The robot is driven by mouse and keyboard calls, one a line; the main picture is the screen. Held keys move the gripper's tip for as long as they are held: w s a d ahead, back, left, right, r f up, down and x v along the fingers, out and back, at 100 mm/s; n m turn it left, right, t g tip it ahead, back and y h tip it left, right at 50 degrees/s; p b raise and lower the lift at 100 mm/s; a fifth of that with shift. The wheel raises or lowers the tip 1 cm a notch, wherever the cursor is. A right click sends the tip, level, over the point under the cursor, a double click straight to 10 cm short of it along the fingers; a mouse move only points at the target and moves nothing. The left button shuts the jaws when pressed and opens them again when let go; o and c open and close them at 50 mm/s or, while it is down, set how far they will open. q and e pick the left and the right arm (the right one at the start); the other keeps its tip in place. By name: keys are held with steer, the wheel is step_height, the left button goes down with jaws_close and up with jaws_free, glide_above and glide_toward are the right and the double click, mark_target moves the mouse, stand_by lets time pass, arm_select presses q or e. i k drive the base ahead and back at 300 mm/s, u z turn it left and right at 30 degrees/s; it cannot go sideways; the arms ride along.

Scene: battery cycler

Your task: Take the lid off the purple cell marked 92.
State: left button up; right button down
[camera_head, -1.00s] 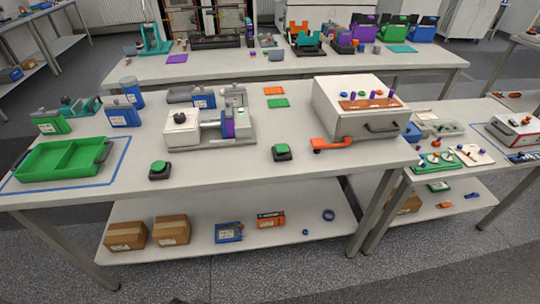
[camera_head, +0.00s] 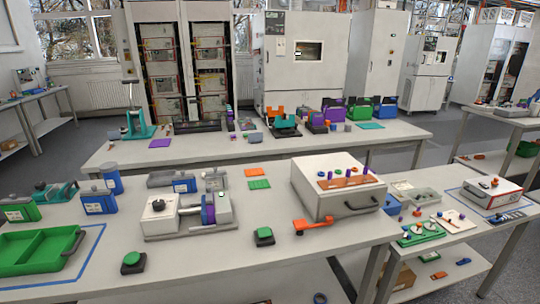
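A purple block-shaped object (camera_head: 333,109) stands among coloured ones on the back table, left of a green one. A smaller dark and purple one (camera_head: 316,121) is just left of it. A purple round part (camera_head: 208,209) sits in the white clamp-like device (camera_head: 160,217) on the front table. No number 92 is legible on any of them, so I cannot tell which is the marked cell, nor make out its lid. Neither of my grippers is in view.
The front table has a green tray (camera_head: 85,235) at left, green and blue lidded cells (camera_head: 100,201), two green buttons (camera_head: 133,260), and a white box with a handle (camera_head: 338,203). Tall cabinets (camera_head: 305,52) stand behind the back table.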

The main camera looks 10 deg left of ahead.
mark_target(208, 191)
steer(key=k, duration=1.15)
steer(key=u, duration=1.1)
steer(key=i, duration=1.5)
steer(key=z, duration=0.95)
